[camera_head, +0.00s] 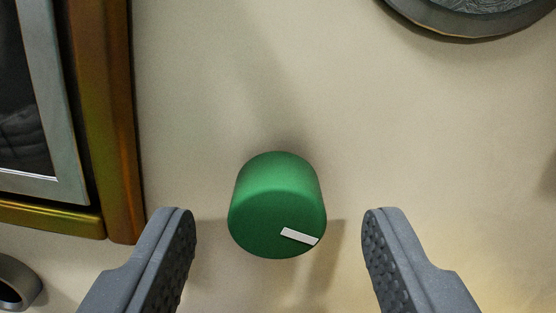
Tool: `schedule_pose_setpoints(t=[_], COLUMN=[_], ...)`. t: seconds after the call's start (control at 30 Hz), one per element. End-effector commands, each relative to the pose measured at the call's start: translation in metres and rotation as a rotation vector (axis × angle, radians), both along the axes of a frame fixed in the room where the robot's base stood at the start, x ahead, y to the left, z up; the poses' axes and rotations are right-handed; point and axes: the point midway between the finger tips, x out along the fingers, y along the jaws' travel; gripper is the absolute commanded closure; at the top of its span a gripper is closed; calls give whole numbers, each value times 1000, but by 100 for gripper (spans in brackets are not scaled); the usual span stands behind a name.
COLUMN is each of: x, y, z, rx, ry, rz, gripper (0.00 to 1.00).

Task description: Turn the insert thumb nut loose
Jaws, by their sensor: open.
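The thumb nut appears as a green round knob (277,205) standing out from a pale wall, a little below the middle of the view. A white mark on its front face points to the lower right. My gripper (278,225) is open, with one grey padded finger to the left of the knob and one to the right. There is a clear gap between the knob and each finger, and neither touches it. What holds the knob to the wall is hidden behind it.
A brown-gold frame with a dark panel (118,120) stands at the left, close to my left finger. A round grey metal part (470,22) is at the top right. A dark-mouthed grey ring (18,283) sits at the lower left. The wall around the knob is bare.

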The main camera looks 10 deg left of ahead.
Motion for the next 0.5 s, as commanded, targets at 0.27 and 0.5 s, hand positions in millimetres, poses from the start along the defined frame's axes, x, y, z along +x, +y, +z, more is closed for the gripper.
schedule_pose_setpoints(t=[0.27, 0.5], x=[18, 18], y=[2, 2], z=[1, 1], rx=[-2, -1], ry=[0, 0], rz=[1, 1], gripper=[48, 48])
